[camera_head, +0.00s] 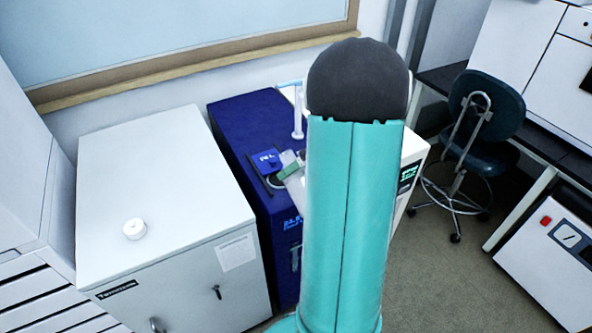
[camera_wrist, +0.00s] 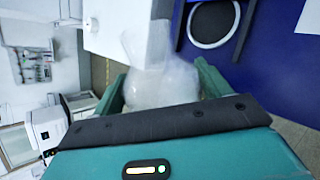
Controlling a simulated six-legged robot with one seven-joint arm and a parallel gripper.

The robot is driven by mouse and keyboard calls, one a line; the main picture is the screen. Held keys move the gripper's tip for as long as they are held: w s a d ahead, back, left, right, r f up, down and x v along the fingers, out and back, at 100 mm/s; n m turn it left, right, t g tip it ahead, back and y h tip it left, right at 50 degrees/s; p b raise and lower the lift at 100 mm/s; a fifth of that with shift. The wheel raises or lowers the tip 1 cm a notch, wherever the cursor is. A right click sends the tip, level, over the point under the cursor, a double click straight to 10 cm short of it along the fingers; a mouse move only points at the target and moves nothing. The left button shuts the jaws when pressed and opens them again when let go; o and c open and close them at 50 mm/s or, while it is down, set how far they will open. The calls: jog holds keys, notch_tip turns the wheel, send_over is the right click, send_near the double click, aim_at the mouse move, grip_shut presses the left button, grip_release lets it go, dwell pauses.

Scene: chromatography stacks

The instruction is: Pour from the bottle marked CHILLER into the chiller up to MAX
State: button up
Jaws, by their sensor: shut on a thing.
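A translucent whitish bottle (camera_wrist: 160,80) is between the two green fingers of my gripper (camera_wrist: 163,92), which is shut on it. No marking on the bottle can be read. In the head view, part of the bottle (camera_head: 296,187) and a green finger show beside my arm, over the blue chiller (camera_head: 243,128).
A white cabinet (camera_head: 160,185) with a small round white cap (camera_head: 135,229) on top stands left of the chiller. A white post with a light blue handle (camera_head: 297,112) rises behind the opening. A dark chair (camera_head: 485,130) stands at the right. My arm hides much of the white unit beside the chiller.

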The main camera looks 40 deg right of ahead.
jog(key=shift+f, duration=0.1)
jog(key=shift+f+g, duration=0.3)
jog(key=shift+g, duration=0.1)
jog(key=shift+w+f+m+g, duration=0.1)
jog(key=shift+f+m+g, duration=0.3)
jog(key=shift+f, duration=0.05)
dwell(0.5)
jog(key=shift+w+f+g, duration=0.15)
jog(key=shift+f+g, duration=0.25)
jog(key=shift+g, duration=0.1)
jog(key=shift+m, duration=0.3)
jog(key=shift+d+f+g+y, duration=0.1)
jog(key=shift+g+y, duration=0.2)
jog(key=shift+g, duration=0.2)
